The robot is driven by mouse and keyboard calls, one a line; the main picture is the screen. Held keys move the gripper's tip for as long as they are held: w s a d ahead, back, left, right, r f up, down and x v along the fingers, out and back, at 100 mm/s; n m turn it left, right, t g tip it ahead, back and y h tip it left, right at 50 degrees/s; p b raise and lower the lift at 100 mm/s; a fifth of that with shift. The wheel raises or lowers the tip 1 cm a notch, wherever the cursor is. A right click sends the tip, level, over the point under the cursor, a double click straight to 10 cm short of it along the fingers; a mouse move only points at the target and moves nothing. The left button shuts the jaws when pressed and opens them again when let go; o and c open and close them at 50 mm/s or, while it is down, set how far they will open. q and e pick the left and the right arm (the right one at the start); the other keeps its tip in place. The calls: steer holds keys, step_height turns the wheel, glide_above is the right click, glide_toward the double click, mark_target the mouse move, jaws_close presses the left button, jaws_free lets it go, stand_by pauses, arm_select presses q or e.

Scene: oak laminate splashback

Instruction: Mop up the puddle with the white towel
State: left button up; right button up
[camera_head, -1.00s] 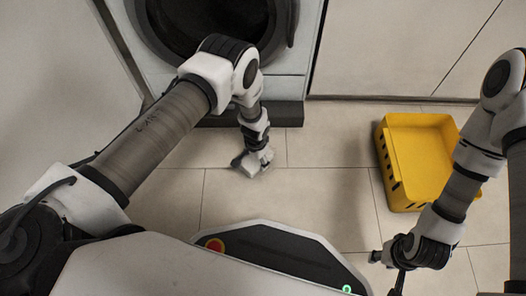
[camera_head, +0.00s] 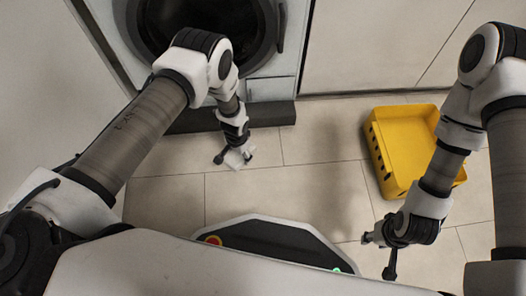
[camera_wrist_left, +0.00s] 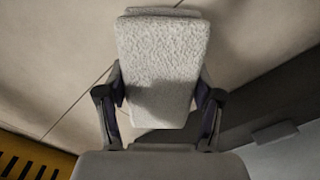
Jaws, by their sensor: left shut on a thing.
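The white towel (camera_head: 236,159) is a folded, thick pad held in my left gripper (camera_head: 234,157), in front of the washing machine. In the left wrist view the textured towel (camera_wrist_left: 160,60) sits between the two fingers of the left gripper (camera_wrist_left: 160,105), which are shut on its sides. I cannot tell whether its underside touches the floor. My right gripper (camera_head: 379,254) is empty, its fingers spread apart, at the lower right near my base. I cannot make out the puddle; only a faint darker patch of floor shows right of centre, possibly shadow.
A yellow crate (camera_head: 379,158) stands on the floor at the right, beside my right arm; its slotted side also shows in the left wrist view (camera_wrist_left: 30,160). A washing machine (camera_head: 270,88) with a dark plinth (camera_head: 270,113) is behind the towel. The tiled floor between is clear.

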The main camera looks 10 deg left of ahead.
arm_select(q)
steer(key=shift+r+p, duration=0.7)
steer(key=shift+r, duration=0.5)
